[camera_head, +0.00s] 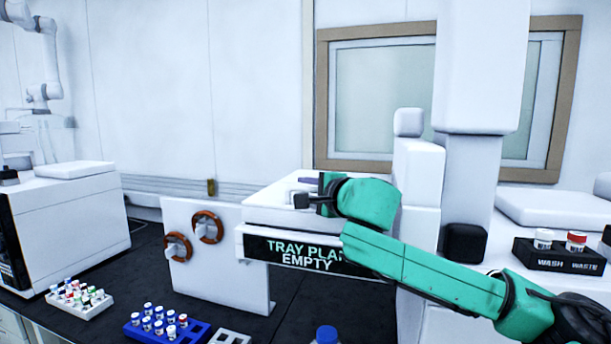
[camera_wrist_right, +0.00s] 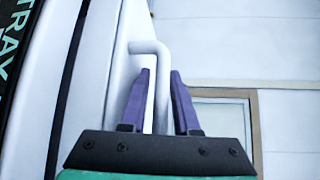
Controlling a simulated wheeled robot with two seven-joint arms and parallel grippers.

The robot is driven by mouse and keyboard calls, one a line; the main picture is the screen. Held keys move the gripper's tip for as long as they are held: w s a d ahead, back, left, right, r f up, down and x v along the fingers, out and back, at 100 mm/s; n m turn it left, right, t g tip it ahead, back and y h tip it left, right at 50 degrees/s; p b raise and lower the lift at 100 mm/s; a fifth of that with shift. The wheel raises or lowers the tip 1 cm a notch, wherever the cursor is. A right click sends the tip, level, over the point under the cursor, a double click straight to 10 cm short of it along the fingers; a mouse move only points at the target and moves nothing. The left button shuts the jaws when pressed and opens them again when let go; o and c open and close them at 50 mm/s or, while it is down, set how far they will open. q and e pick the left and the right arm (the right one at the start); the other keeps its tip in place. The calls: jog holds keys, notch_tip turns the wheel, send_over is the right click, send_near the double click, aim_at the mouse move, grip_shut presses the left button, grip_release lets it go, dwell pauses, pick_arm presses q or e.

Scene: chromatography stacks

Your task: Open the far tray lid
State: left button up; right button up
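The white tray unit with its flat top (camera_head: 275,190) stands mid-bench, with a black sign (camera_head: 300,256) on its front that reads "TRAY PLA…" and "EMPTY", partly covered by my right arm. I cannot tell a lid edge from the body in the head view. In the right wrist view a white bent rod handle (camera_wrist_right: 150,47) stands out from a white panel (camera_wrist_right: 85,85). My right gripper (camera_wrist_right: 160,75) has its two purple fingers on either side of the rod, apart, with a gap showing. In the head view it (camera_head: 308,183) is over the unit's top, mostly hidden by its wrist.
A white panel with two orange-ringed knobs (camera_head: 207,227) stands left of the unit. Vial racks (camera_head: 80,300) and a blue rack (camera_head: 165,331) sit in front.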

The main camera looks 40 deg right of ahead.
jog(key=shift+s, duration=0.1)
grip_shut()
dwell(1.3)
